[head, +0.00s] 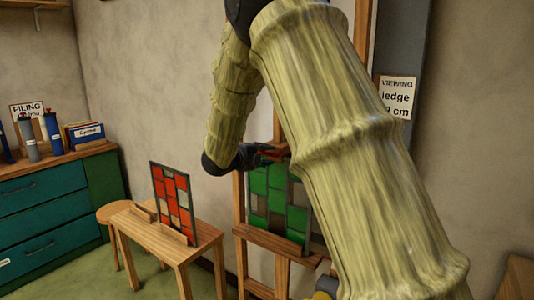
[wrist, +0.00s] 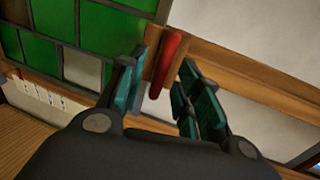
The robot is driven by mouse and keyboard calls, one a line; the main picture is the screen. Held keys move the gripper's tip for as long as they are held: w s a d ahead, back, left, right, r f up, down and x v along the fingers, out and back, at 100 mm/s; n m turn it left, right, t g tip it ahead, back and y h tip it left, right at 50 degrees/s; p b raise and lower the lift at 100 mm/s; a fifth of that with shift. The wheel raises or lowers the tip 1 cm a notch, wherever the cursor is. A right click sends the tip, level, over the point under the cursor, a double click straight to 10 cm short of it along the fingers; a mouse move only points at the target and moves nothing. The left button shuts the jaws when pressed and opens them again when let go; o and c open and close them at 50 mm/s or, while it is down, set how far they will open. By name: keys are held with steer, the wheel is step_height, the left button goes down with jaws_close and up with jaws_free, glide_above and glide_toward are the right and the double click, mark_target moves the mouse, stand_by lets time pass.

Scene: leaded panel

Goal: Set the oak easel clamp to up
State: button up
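The oak easel (head: 277,242) holds a green leaded panel (head: 270,195) on its ledge. The clamp, a red lever on a wooden block, is at the panel's top edge; the red lever (wrist: 166,60) is clear in the wrist view. In the head view only a bit of red (head: 275,150) shows beside my gripper (head: 262,154). In the wrist view my gripper (wrist: 165,88) is open, with one finger on each side of the lever's near end. I see a gap on the right side; contact on the left cannot be told.
A small wooden table (head: 160,232) with a red leaded panel (head: 173,203) stands left of the easel. A teal cabinet (head: 50,205) with bottles and files is at the far left. A stool (head: 113,212) is between them. My arm hides the easel's right side.

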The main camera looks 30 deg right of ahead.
steer(key=shift+x, duration=0.95)
jaws_close()
